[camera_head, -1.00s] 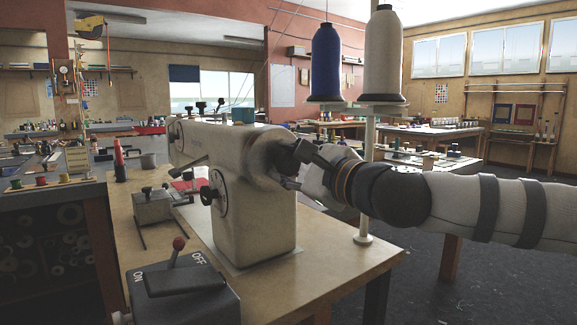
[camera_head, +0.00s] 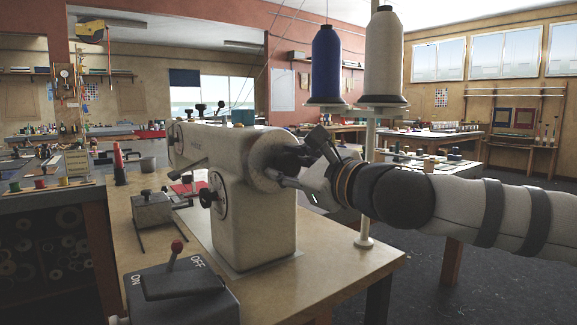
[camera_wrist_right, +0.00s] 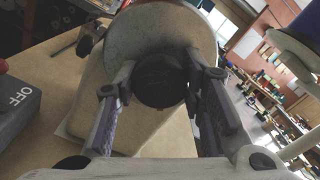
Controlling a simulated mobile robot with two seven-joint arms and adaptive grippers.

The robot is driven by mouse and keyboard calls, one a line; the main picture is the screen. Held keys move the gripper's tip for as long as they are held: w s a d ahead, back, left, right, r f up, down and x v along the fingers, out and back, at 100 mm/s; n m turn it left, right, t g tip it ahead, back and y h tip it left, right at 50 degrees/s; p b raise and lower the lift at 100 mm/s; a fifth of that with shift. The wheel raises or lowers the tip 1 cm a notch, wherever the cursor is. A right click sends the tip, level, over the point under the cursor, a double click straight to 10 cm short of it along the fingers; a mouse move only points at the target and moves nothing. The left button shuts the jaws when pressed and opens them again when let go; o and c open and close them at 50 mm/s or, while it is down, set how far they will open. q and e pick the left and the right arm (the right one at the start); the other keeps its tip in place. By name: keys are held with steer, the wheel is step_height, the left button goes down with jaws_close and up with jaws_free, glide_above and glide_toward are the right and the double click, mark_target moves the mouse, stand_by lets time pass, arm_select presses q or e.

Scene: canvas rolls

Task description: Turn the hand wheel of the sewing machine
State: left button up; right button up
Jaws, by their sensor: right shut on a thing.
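The cream sewing machine (camera_head: 262,225) stands on the wooden table. Its hand wheel (camera_head: 262,158) is the pale round disc at the machine's right end. In the right wrist view the wheel (camera_wrist_right: 165,35) shows a dark round knob (camera_wrist_right: 160,82) at its middle. My right gripper (camera_head: 292,163) reaches in from the right, with its two fingers on either side of this knob, shut on it. The fingers also show in the right wrist view (camera_wrist_right: 160,76). The gripper partly hides the wheel in the head view. My left gripper is not in view.
A switch box (camera_head: 182,293) marked ON and OFF, with a red-tipped lever, sits at the table's front. A blue thread cone (camera_head: 326,65) and a white one (camera_head: 383,55) stand on a post behind my right wrist. The table is bare right of the machine.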

steer(key=o, duration=1.2)
steer(key=v, duration=1.2)
